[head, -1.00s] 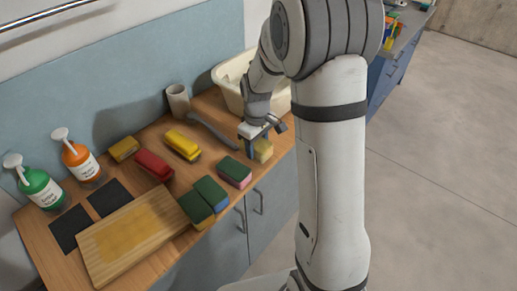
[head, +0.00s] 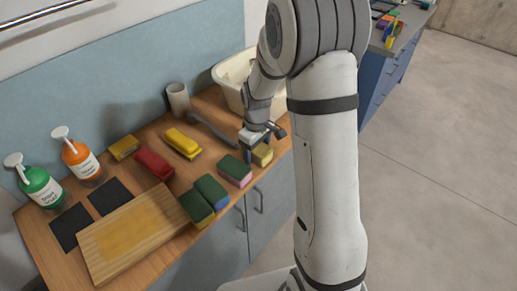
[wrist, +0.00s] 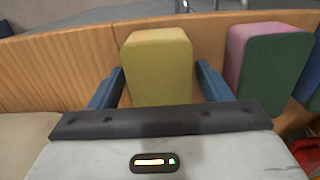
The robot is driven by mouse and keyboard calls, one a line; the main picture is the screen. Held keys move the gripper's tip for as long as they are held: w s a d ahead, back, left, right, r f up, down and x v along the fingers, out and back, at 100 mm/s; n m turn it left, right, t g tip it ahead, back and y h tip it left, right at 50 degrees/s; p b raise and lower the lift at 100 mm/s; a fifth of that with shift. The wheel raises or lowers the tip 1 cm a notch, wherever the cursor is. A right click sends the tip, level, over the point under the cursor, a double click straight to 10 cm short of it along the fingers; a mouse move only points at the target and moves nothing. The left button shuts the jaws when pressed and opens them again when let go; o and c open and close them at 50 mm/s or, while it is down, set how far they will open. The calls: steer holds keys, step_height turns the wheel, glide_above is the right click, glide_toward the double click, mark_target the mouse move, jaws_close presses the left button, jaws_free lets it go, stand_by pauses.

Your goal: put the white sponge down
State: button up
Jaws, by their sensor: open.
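A pale yellow sponge (head: 262,155) stands on the wooden counter near its front edge, at the right end of the row of sponges. No sponge looks plainly white; this one is between my fingers. In the wrist view the sponge (wrist: 158,62) is upright between my two blue fingers. My gripper (head: 254,151) is open around it, with a finger on each side in the wrist view (wrist: 160,86). A narrow gap shows beside the right finger; contact on the left is hard to tell. The sponge's base is partly hidden.
A pink-and-green sponge (head: 235,171) stands close by on the left in the head view. Several other sponges, a cutting board (head: 115,262) and two soap bottles are further left. A cream basin (head: 228,84) and a grey cup (head: 178,99) are behind.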

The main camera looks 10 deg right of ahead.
mark_target(257, 148)
steer(key=shift+r, duration=0.1)
step_height(257, 148, up, 11)
steer(key=shift+r, duration=0.1)
steer(key=s+r+m+t, duration=0.1)
steer(key=s+r+m, duration=0.2)
steer(key=s, duration=0.7)
steer(key=s+r+m+t, duration=0.2)
steer(key=s+r+m, duration=0.1)
steer(key=s, duration=0.8)
steer(key=shift+d+m, duration=0.25)
steer(key=shift+m, duration=0.35)
steer(key=shift+s, duration=0.15)
